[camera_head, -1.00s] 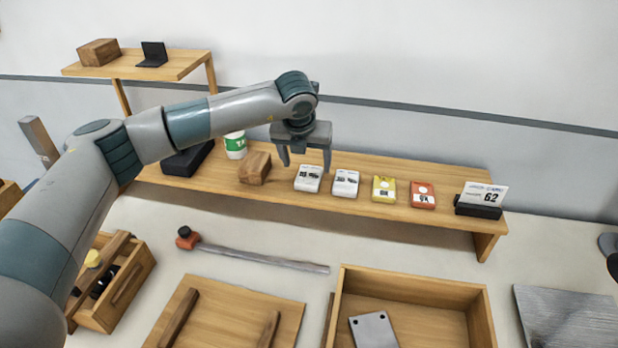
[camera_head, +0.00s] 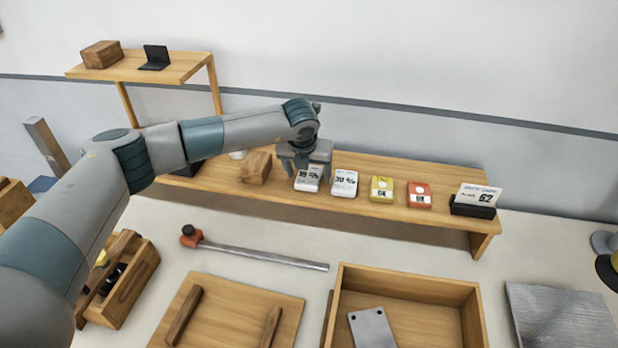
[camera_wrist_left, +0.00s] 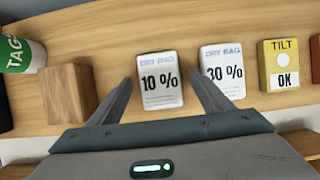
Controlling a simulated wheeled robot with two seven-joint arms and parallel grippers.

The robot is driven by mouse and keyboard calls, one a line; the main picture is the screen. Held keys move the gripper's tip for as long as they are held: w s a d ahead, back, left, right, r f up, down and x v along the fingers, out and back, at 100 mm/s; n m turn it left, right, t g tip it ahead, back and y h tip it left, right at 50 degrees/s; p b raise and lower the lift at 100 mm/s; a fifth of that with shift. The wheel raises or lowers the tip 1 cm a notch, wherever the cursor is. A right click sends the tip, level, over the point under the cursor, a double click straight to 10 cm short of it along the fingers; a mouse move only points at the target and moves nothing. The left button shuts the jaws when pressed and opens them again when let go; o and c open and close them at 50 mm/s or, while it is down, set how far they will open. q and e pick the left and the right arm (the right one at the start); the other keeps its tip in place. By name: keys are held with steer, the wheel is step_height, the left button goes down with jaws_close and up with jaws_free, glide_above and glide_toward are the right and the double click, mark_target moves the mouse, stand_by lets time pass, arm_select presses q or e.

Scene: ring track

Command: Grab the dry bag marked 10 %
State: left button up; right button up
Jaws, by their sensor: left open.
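The dry bag marked 10 % (camera_wrist_left: 160,82) is a white packet on the wooden shelf; it also shows in the head view (camera_head: 308,180). My left gripper (camera_wrist_left: 166,88) is open, with its fingers on either side of this bag in the wrist view. In the head view my left gripper (camera_head: 306,168) is right at the bag and hides its upper part. Whether the fingers touch it I cannot tell. The dry bag marked 30 % (camera_wrist_left: 222,72) stands just right of it, close to the right finger. My right gripper is not in view.
On the shelf (camera_head: 400,168) a wooden block (camera_head: 256,168) is to the left. A yellow tilt packet (camera_head: 381,189), a red packet (camera_head: 419,195) and a card holder (camera_head: 474,205) are to the right. An open wooden box (camera_head: 400,280) and a long-handled tool (camera_head: 260,256) lie in front.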

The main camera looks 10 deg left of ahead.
arm_select(q)
steer(key=shift+f+b, duration=0.15)
steer(key=shift+b, duration=0.3)
stand_by(0.5)
steer(key=c, duration=1.1)
